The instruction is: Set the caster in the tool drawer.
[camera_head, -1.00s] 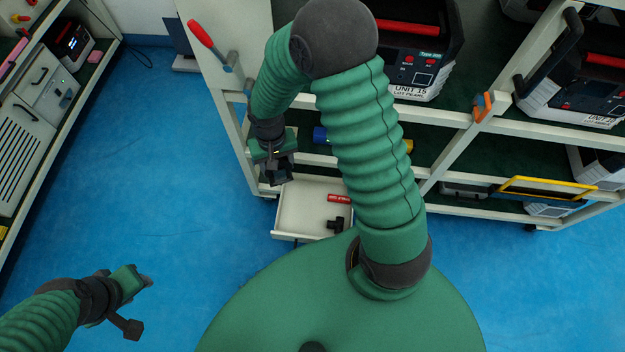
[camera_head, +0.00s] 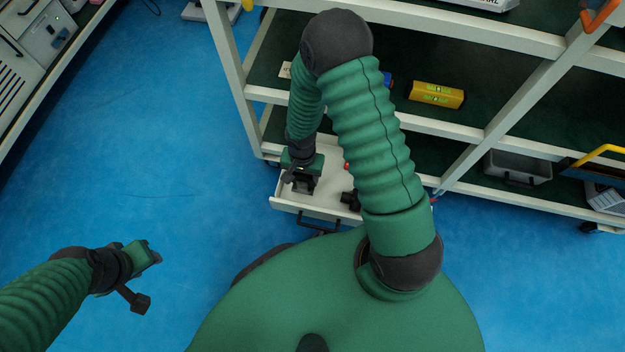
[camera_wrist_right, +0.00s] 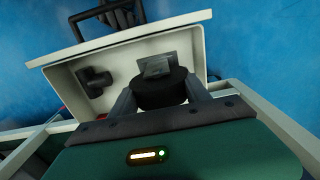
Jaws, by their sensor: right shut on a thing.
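The tool drawer (camera_head: 285,205) is a pale tray pulled out at the bottom of the rack; its front panel (camera_wrist_right: 185,25) also shows in the right wrist view. My right gripper (camera_head: 303,186) is over the left part of the drawer, pointing down. In the right wrist view its fingers (camera_wrist_right: 161,96) are shut on the caster (camera_wrist_right: 160,92), a black wheel with a grey plate. The caster is within the drawer's outline; whether it touches the floor is unclear. My left gripper (camera_head: 155,257) is away at the left, over the blue floor; its jaw state is unclear.
A black fitting (camera_head: 350,200) lies in the drawer, right of my right gripper, with a red item (camera_head: 347,166) behind it. Rack shelves and a post (camera_head: 245,110) stand close behind. A yellow level (camera_head: 437,94) and a grey bin (camera_head: 517,167) are on the shelves.

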